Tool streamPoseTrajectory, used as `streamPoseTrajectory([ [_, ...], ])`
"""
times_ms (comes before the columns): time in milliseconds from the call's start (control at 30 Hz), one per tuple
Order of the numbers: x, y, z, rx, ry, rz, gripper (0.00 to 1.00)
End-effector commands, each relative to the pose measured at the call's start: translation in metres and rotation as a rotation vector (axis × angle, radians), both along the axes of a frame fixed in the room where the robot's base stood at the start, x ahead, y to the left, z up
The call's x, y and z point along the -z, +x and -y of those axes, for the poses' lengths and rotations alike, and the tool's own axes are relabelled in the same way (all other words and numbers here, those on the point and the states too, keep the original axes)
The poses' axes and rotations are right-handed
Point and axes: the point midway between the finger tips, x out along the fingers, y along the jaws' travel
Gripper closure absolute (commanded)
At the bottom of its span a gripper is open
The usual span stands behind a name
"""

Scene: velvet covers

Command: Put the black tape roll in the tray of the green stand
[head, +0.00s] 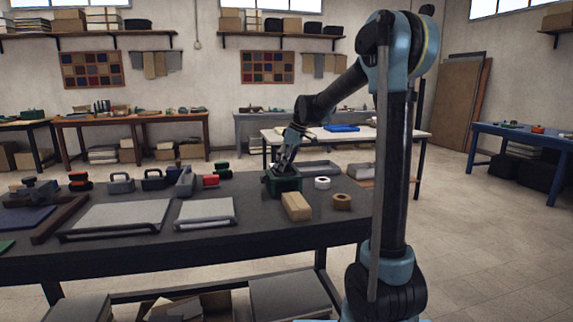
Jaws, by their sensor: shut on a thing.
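The green stand (284,185) is a small dark green box shape on the dark workbench, right of the middle. My gripper (282,168) points down at its top, with the fingertips at or just inside its upper edge. The fingers are shut on a small dark thing, which seems to be the black tape roll. It is mostly hidden by the fingers and the stand, and I cannot tell whether it touches the tray. No other black roll is distinguishable on the bench.
A white roll (322,183), a brown roll (342,201) and a tan block (296,206) are close to the stand. A grey tray (318,166) lies behind. A red item (211,181) and two flat pale panels (116,217) are to the left.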

Motion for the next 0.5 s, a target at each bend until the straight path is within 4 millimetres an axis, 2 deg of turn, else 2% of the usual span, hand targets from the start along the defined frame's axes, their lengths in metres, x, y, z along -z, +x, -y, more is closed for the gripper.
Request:
streamPoseTrajectory([
  [133,0.0014,0.0003,0.0006,0.001,0.000,0.000,0.68],
  [167,0.0016,0.0003,0.0007,0.001,0.000,0.000,0.42],
  [233,0.0014,0.0004,0.0011,0.001,0.000,0.000,0.26],
  [500,0.0012,0.0005,0.0017,0.002,0.000,0.000,0.24],
])
